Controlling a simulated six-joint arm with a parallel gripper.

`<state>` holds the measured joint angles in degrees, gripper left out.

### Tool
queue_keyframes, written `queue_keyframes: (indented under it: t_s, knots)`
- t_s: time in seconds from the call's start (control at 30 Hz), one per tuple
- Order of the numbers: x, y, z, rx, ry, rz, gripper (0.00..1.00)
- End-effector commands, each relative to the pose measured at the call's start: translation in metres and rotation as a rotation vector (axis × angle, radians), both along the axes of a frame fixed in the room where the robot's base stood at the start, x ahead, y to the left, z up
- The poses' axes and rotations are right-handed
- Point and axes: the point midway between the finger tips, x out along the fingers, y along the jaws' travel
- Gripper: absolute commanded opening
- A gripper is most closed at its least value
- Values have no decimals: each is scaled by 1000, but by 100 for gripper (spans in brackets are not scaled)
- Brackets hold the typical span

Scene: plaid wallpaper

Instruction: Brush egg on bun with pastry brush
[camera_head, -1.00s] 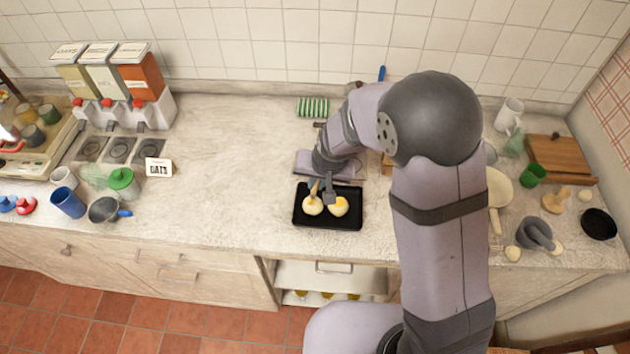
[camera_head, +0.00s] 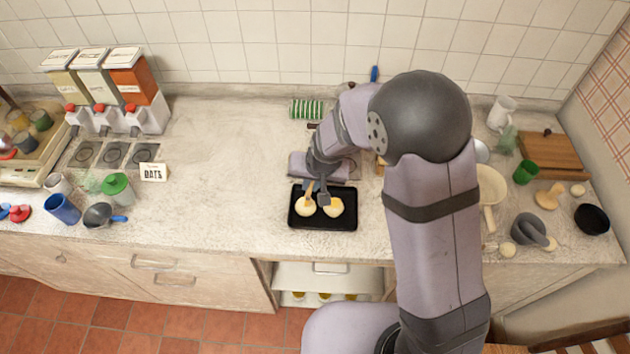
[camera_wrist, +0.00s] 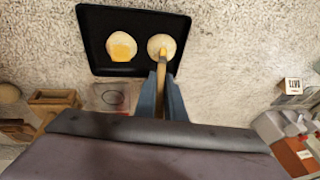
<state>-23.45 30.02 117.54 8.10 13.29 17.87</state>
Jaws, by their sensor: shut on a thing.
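A black tray (camera_head: 346,224) holds two round pale buns on the counter. The right bun (camera_head: 335,207) has a yellow egg patch, clear in the wrist view (camera_wrist: 122,46). The left bun (camera_head: 305,208) lies beside it; it also shows in the wrist view (camera_wrist: 155,43), mostly pale. My gripper (camera_head: 322,199) is over the tray, shut on a pastry brush (camera_wrist: 162,66) with a yellowish handle. The brush tip overlaps the paler bun in the wrist view; whether it touches is hard to tell.
A green striped cloth (camera_head: 307,109) lies behind the tray. A wooden board (camera_head: 550,153), a green cup (camera_head: 525,172) and a mortar (camera_head: 529,231) stand at the right. Dispensers (camera_head: 112,90) and cups stand at the left.

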Motion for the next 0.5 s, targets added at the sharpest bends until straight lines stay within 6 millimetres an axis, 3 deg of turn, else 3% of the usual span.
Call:
queue_keyframes:
  t_s: [0.5]
  knots:
    - [0,2,-1,1,0,-2,0]
